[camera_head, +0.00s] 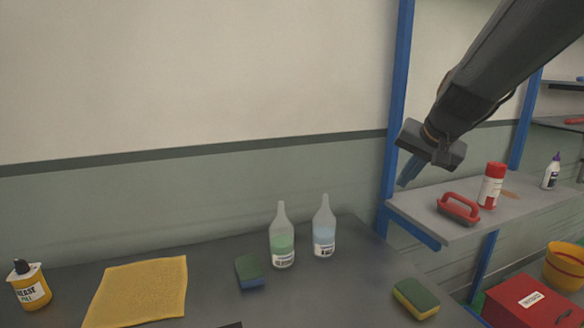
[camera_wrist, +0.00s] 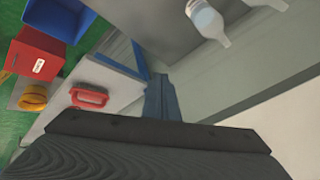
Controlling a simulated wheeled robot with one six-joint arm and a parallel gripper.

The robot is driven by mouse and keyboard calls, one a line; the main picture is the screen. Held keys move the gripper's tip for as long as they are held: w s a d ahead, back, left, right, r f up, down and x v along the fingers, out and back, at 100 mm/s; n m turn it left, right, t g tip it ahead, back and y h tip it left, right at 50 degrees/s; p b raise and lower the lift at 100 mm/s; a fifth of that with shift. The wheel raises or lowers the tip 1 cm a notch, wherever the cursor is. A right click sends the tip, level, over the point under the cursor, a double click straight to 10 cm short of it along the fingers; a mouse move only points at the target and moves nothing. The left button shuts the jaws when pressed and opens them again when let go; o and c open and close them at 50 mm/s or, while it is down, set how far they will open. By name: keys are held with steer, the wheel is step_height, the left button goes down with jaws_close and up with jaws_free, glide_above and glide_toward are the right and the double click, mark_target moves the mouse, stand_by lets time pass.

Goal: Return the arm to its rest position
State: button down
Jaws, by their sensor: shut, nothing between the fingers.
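My gripper (camera_head: 407,172) hangs at the end of my dark arm, which reaches in from the upper right in the head view. Its blue fingers are together with nothing between them. It is in the air beside the blue shelf post, above the left end of the grey shelf. In the wrist view the shut fingers (camera_wrist: 162,98) show at the middle, above the dark gripper body. No object touches them.
The grey shelf (camera_head: 413,207) holds a red-handled brush (camera_head: 458,207), a red-and-white can (camera_head: 491,186) and a white bottle (camera_head: 551,172). The dark table (camera_head: 215,300) holds two clear bottles, two sponges, a yellow cloth (camera_head: 137,290) and a grease container (camera_head: 30,286). A blue post (camera_head: 398,90) stands close by.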

steer(key=s+a+f+n+g, duration=0.2)
steer(key=s+f, duration=0.4)
steer(key=s, duration=0.1)
steer(key=s+a+f+n+g, duration=0.1)
steer(key=s+a+f+n, duration=0.1)
steer(key=s+f, duration=0.5)
steer(key=s+a+f+n+g, duration=0.2)
steer(key=s+a+f, duration=0.1)
steer(key=s+f, duration=0.4)
steer(key=shift+s+a+f+g+h, duration=0.2)
steer(key=shift+f+g+h, duration=0.1)
steer(key=shift+h, duration=0.1)
steer(key=shift+s+f, duration=0.1)
steer(key=shift+s, duration=0.2)
steer(key=shift+w+d, duration=0.1)
steer(key=shift+d, duration=0.05)
